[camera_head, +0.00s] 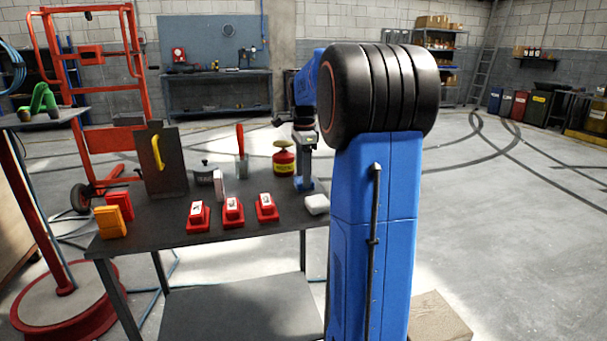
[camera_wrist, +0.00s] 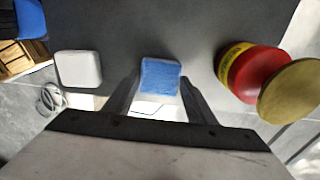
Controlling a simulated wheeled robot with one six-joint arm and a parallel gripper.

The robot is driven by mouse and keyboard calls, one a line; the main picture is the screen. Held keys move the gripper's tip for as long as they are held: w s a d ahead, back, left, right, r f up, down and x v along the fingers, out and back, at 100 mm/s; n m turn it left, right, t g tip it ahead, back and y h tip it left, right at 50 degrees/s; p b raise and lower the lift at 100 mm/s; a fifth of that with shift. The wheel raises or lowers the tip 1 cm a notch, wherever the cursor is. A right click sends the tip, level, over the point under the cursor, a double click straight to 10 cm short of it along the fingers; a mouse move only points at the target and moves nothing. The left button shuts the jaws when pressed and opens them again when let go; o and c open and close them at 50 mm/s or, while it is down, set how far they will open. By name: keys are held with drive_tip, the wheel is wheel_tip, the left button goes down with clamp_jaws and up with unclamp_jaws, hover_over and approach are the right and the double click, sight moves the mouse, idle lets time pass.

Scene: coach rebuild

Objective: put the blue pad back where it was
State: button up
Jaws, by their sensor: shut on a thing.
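The blue pad (camera_wrist: 160,76) is small and box-shaped, and sits between the fingertips of my gripper (camera_wrist: 158,88) in the wrist view. My gripper is shut on it. In the head view, the blue pad (camera_head: 304,184) shows below my gripper (camera_head: 304,174), at the right part of the dark table (camera_head: 160,228). I cannot tell whether the pad touches the tabletop. A white block (camera_head: 317,204) lies on the table in front of it, and also shows left of it in the wrist view (camera_wrist: 78,68).
A red can with a brass top (camera_head: 284,160) stands close by. Three red blocks with labelled tops (camera_head: 233,212) sit along the table's front. A red-handled tool in a holder (camera_head: 241,155), a dark pot (camera_head: 204,174) and an upright board with a yellow handle (camera_head: 165,160) stand further left.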

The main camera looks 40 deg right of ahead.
drive_tip(key=shift+f, duration=0.15)
drive_tip(key=o, duration=1)
wheel_tip(320, 180, up, 12)
drive_tip(key=s+a+n, duration=0.4)
drive_tip(key=a, duration=0.5)
drive_tip(key=s+a+f+n+t, duration=0.4)
drive_tip(key=s+a+f+n, duration=1.5)
drive_tip(key=s+a+f, duration=0.2)
drive_tip(key=s, duration=0.2)
drive_tip(key=shift+s+t, duration=0.3)
drive_tip(key=shift+t, duration=0.1)
